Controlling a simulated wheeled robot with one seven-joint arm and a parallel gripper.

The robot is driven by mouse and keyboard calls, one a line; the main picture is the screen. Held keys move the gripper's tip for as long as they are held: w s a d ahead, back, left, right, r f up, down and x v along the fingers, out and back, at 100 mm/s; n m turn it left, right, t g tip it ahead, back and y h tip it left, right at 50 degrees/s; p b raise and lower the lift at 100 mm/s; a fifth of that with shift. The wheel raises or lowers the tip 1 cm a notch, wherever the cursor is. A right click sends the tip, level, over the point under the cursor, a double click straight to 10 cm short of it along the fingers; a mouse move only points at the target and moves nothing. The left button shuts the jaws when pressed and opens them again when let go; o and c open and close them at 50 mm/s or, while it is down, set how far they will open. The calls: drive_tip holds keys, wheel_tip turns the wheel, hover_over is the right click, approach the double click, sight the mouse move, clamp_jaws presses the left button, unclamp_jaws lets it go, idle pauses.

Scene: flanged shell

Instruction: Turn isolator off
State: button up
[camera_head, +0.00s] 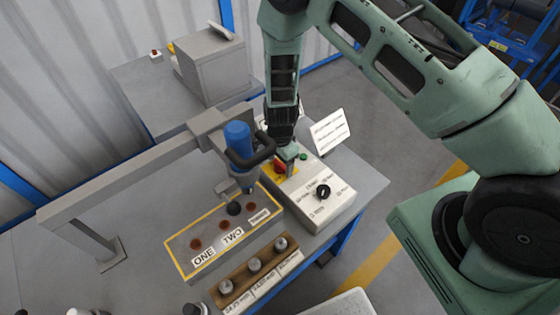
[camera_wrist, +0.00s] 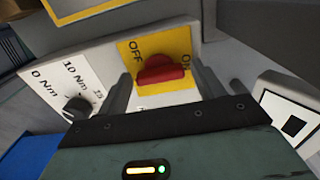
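The isolator is a red rotary handle (camera_wrist: 162,71) on a yellow plate (camera_wrist: 150,47) marked OFF at upper left and ON at right. In the wrist view its bar lies crosswise, with the right end toward the ON mark. In the head view the red handle (camera_head: 280,167) is partly covered by my gripper (camera_head: 287,156). My gripper (camera_wrist: 166,88) is open, with one finger on each side of the handle. Gaps show between the fingers and the handle in the wrist view; I cannot tell how deep the fingertips reach.
A black torque dial (camera_head: 323,191) is on the same pale control box (camera_head: 318,208). A white sign (camera_head: 330,131) stands behind it. A blue tool (camera_head: 238,140) on a grey frame hangs just left of my gripper, above a yellow-edged block (camera_head: 190,262). A row of sockets (camera_head: 254,264) is in front.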

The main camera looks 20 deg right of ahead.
drive_tip(key=c, duration=0.7)
drive_tip(key=shift+n, duration=0.3)
drive_tip(key=shift+f+n+b, duration=0.1)
drive_tip(key=shift+n+b, duration=0.7)
drive_tip(key=shift+n, duration=0.1)
drive_tip(key=n+b, duration=0.2)
drive_tip(key=n, duration=0.2)
drive_tip(key=n+b, duration=0.2)
drive_tip(key=n, duration=0.3)
drive_tip(key=shift+n+b, duration=0.4)
drive_tip(key=n+b, duration=0.1)
drive_tip(key=n, duration=0.4)
drive_tip(key=shift+n+b, duration=0.3)
drive_tip(key=shift+b, duration=0.1)
